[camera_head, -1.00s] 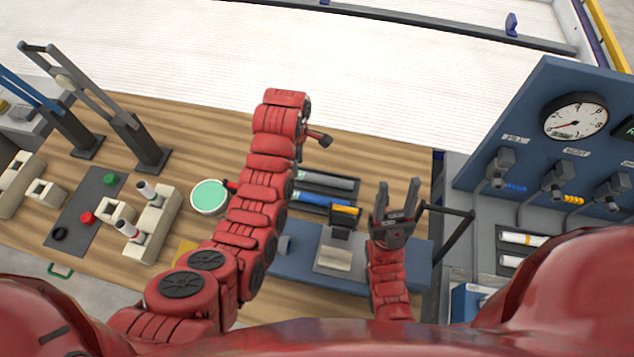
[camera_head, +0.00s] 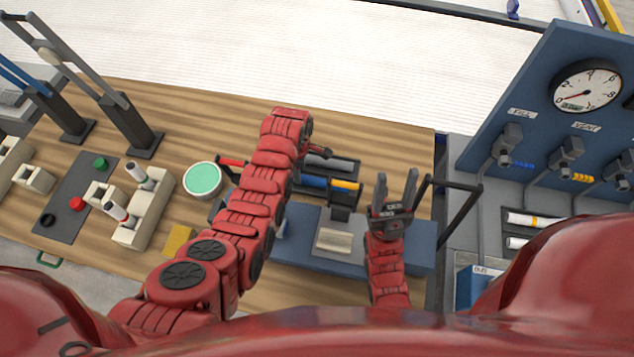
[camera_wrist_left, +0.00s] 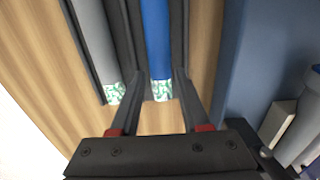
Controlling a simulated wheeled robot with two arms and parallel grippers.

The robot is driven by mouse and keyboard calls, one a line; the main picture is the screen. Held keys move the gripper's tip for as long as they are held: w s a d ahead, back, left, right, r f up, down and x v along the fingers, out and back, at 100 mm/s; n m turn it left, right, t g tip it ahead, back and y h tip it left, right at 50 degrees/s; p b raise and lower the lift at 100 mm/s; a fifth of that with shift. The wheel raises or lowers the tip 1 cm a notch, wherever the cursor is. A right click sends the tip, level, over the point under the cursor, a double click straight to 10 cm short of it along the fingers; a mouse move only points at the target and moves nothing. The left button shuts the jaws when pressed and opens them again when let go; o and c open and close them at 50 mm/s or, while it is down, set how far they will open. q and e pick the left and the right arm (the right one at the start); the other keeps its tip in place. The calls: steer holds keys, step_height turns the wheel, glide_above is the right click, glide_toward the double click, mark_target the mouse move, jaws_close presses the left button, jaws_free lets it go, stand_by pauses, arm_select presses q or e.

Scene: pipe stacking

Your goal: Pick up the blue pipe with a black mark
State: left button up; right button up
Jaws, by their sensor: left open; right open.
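A blue pipe (camera_head: 314,181) lies in a dark tray behind the blue block, partly hidden by my left arm. It also shows in the left wrist view (camera_wrist_left: 156,35), with a green-and-white patterned end. I cannot make out a black mark on it. A grey pipe (camera_wrist_left: 95,35) with a similar end lies parallel to it, across a dark divider. My left gripper (camera_wrist_left: 158,72) is open, its fingers over the near end of the blue pipe; no contact is clear. My right gripper (camera_head: 394,190) is open and empty, pointing up.
A blue block (camera_head: 385,262) with a grey fixture (camera_head: 333,241) stands in front of the tray. A round green-topped dish (camera_head: 202,180) and a cream holder (camera_head: 152,215) stand to the left. A gauge panel (camera_head: 540,100) stands at the right.

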arm_select(q)
step_height(320, 180, down, 3)
steer(key=shift+r+b, duration=0.15)
steer(key=shift+b, duration=0.25)
jaws_close()
